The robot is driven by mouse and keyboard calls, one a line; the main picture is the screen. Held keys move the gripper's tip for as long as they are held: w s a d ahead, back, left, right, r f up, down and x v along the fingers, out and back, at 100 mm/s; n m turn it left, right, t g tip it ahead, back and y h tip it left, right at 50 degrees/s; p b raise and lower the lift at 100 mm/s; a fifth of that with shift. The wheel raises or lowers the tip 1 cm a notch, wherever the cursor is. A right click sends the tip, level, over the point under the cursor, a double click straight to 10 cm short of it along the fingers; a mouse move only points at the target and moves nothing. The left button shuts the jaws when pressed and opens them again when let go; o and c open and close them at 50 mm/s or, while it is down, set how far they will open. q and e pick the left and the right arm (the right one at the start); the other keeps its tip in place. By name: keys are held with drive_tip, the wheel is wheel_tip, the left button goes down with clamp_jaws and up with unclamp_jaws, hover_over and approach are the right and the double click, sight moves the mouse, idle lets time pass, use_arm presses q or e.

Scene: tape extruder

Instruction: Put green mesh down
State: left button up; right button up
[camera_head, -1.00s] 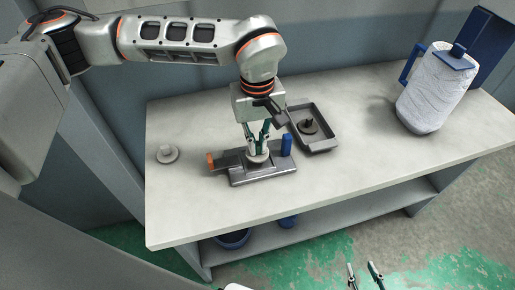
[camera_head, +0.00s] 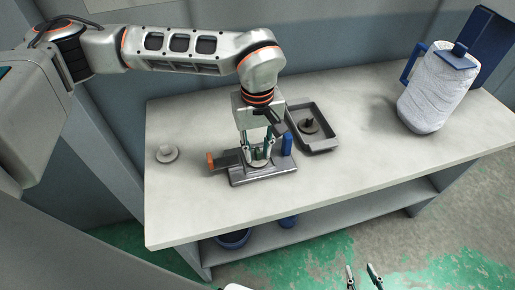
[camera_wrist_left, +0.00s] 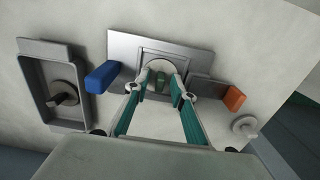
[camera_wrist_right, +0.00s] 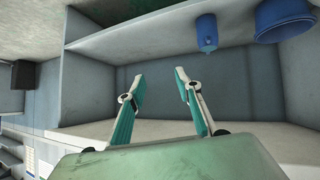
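My left gripper (camera_head: 259,152) is over the grey metal fixture (camera_head: 265,177) on the bench, pointing down. In the left wrist view its fingertips (camera_wrist_left: 160,84) stand apart over the pale round disc (camera_wrist_left: 161,63) at the fixture's middle. A small dark green patch (camera_wrist_left: 160,82) shows between the fingertips on the disc; I cannot tell for certain whether it is the mesh. The fingers partly hide the disc. My right gripper (camera_head: 362,276) is open and empty in front of the bench; its fingertips (camera_wrist_right: 160,76) show apart in the right wrist view.
The fixture has a blue block (camera_head: 287,144) and an orange knob (camera_head: 211,161). A grey tray (camera_head: 328,146) holding a dark knobbed part (camera_head: 308,126) is behind right. A pale knobbed disc (camera_head: 167,155) lies left. A white-and-blue jug (camera_head: 432,95) stands right. The bench front is clear.

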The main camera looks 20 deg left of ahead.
sight(258, 150)
use_arm(q)
wheel_tip(258, 150, up, 12)
drive_tip(key=shift+p, duration=0.45)
idle(0.4)
